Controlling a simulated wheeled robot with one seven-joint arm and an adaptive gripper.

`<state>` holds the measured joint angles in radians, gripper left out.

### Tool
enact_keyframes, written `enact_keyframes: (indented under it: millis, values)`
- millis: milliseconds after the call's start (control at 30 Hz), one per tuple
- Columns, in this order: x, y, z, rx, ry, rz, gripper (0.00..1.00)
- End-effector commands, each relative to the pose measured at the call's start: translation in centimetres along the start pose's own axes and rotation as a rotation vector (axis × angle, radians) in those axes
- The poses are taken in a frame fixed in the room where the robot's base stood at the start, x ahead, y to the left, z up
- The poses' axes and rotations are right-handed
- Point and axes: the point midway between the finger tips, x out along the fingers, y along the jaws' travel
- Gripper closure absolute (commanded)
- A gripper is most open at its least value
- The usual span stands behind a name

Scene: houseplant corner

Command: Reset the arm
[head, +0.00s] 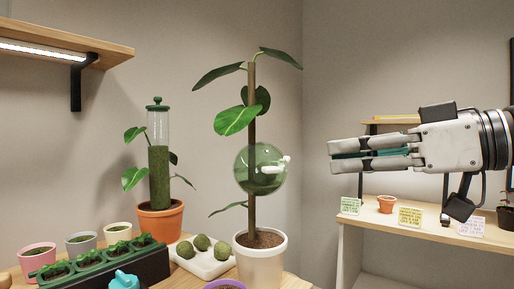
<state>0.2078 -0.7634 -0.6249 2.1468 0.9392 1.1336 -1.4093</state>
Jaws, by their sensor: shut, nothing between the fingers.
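My gripper (334,155) is at the right of the head view, pointing left in mid-air. Its fingers are shut with nothing between them. My arm reaches in from the right edge. Left of the fingertips, with a clear gap, stands a tall plant on a brown pole (252,130) in a white pot (260,262). A clear green-tinted globe (250,172) with a small white fitting (284,161) is around or against the pole; I cannot tell which.
A plant in a terracotta pot (160,221) holds a moss-filled tube (158,165). Moss balls (201,242), a seedling tray (95,262) and small pots stand on the left table. A shelf (60,38) hangs upper left. A right-hand table (400,228) carries cards and a small pot (386,204).

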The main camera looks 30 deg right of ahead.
Motion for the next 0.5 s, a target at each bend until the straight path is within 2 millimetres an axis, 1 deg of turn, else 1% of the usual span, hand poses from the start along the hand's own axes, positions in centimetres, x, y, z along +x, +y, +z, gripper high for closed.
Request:
enact_keyframes:
  millis: [233,333,367,433,467,500]
  values:
    - [-0.3,0.0,0.2,0.000,0.001,-0.001,1.00]
    - [0.1,-0.5,0.6,0.010,-0.017,-0.014,1.00]
    - [0.5,-0.8,0.9,0.020,-0.033,-0.025,1.00]
    - [1.6,-2.2,2.3,0.055,-0.094,-0.062,1.00]
    - [2.3,-3.1,3.2,0.078,-0.133,-0.084,1.00]
    - [3.2,-4.5,4.7,0.112,-0.198,-0.114,1.00]
